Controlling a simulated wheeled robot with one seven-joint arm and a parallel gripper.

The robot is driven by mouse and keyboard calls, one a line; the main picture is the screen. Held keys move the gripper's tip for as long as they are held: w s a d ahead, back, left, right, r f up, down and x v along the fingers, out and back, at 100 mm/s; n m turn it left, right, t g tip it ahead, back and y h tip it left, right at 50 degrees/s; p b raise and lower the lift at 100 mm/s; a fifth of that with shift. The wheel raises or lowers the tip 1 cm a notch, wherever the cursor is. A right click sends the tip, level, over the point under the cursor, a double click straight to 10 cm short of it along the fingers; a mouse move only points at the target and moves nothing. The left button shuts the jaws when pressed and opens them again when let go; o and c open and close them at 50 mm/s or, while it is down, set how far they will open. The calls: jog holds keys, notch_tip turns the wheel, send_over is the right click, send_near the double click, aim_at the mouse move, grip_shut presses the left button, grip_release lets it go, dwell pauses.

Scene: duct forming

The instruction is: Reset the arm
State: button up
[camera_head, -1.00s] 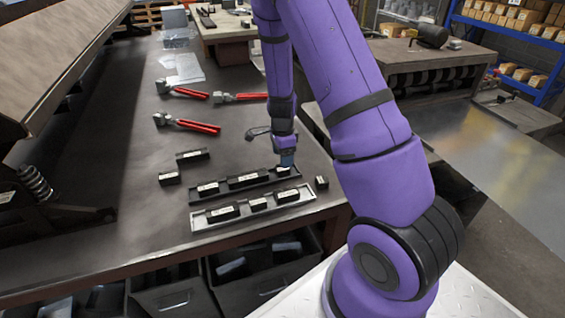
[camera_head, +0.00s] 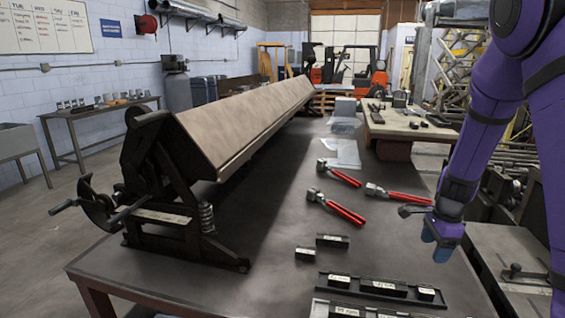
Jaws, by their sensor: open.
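My purple arm comes down from the upper right. My gripper (camera_head: 435,243), with blue fingertips, points down above the right side of the dark workbench (camera_head: 270,240). It is open, and I see nothing between the fingers. Below it in the picture is a dark tray (camera_head: 452,300) holding three labelled black blocks: a left one (camera_head: 340,281), a longer middle one (camera_head: 384,287) and a right one (camera_head: 426,294). The gripper is apart from them. A nearer tray (camera_head: 322,306) is cut off by the bottom edge.
Two loose black blocks, one near (camera_head: 305,254) and one far (camera_head: 332,240), lie behind the trays. Several red-handled tools (camera_head: 345,212) lie farther back. A long metal-bending brake (camera_head: 225,130) fills the bench's left side. A second table (camera_head: 410,130) stands behind.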

jog(key=s+a+r+n+t+y, duration=0.1)
jog(key=s+a+r+n, duration=0.35)
jog(key=r, duration=0.45)
jog(key=s+a+r+n+t, duration=0.1)
jog(key=s+a+r+n, duration=0.2)
jog(key=s+r+n, duration=0.45)
jog(key=s+a+r+n+t+h, duration=0.1)
jog(key=s+a+r+n+t, duration=0.1)
jog(key=s+r+n, duration=0.5)
jog(key=s+a+r, duration=0.1)
jog(key=s+r, duration=0.1)
jog(key=s, duration=0.4)
jog(key=shift+s+a+t+h, duration=0.25)
jog(key=shift+s+t+h, duration=0.05)
jog(key=shift+s, duration=0.1)
jog(key=shift+r, duration=0.1)
